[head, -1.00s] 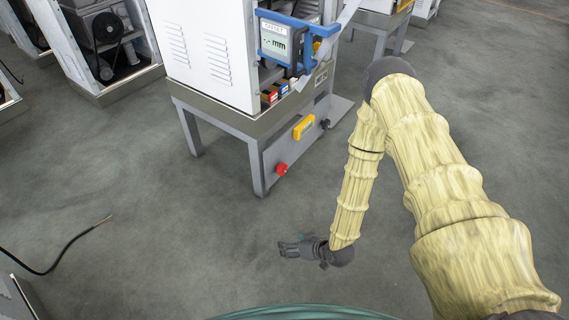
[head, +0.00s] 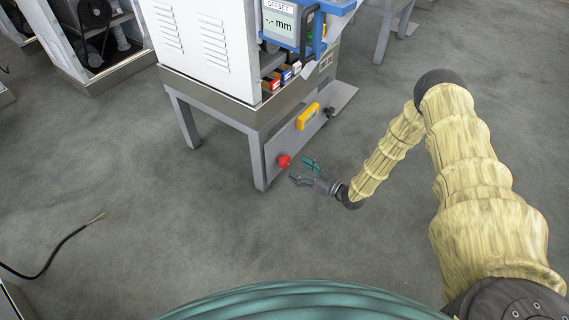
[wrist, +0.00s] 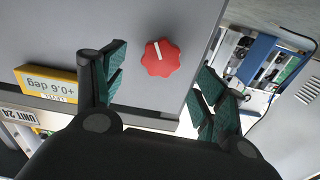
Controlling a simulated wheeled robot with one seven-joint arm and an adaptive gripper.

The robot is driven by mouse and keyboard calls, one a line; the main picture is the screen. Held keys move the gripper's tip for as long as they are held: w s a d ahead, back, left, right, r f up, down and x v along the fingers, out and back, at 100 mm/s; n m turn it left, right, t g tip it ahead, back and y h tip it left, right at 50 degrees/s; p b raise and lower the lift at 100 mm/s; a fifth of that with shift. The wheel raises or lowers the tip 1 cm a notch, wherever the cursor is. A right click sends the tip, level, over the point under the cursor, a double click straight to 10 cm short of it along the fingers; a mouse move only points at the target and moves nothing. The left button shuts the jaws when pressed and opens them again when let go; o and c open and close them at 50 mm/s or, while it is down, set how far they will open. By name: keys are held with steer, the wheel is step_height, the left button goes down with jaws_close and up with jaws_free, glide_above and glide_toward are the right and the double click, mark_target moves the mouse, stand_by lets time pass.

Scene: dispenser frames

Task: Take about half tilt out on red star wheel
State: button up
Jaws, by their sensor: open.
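The red star wheel (head: 284,161) sits on the lower grey side panel of the machine stand. In the wrist view the red star wheel (wrist: 161,58) shows a white line on its face and lies between and beyond my fingers. My gripper (head: 304,170) is open and empty, just right of the wheel in the head view and apart from it. In the wrist view my gripper (wrist: 160,90) shows both green-padded fingers spread. A yellow level display (wrist: 47,84) reads about +0.6 deg, seen upside down; it also shows in the head view (head: 308,116).
A dark knob (head: 329,111) sits right of the display on the same panel. A blue-framed offset screen (head: 281,22) reads "-.- mm" above. A stand leg (head: 260,165) is close to the wheel. A loose black cable (head: 60,246) lies on the otherwise clear floor.

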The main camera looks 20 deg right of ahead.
mark_target(287, 163)
steer(key=shift+b+x, duration=1.15)
steer(key=shift+x, duration=2.3)
steer(key=c, duration=1)
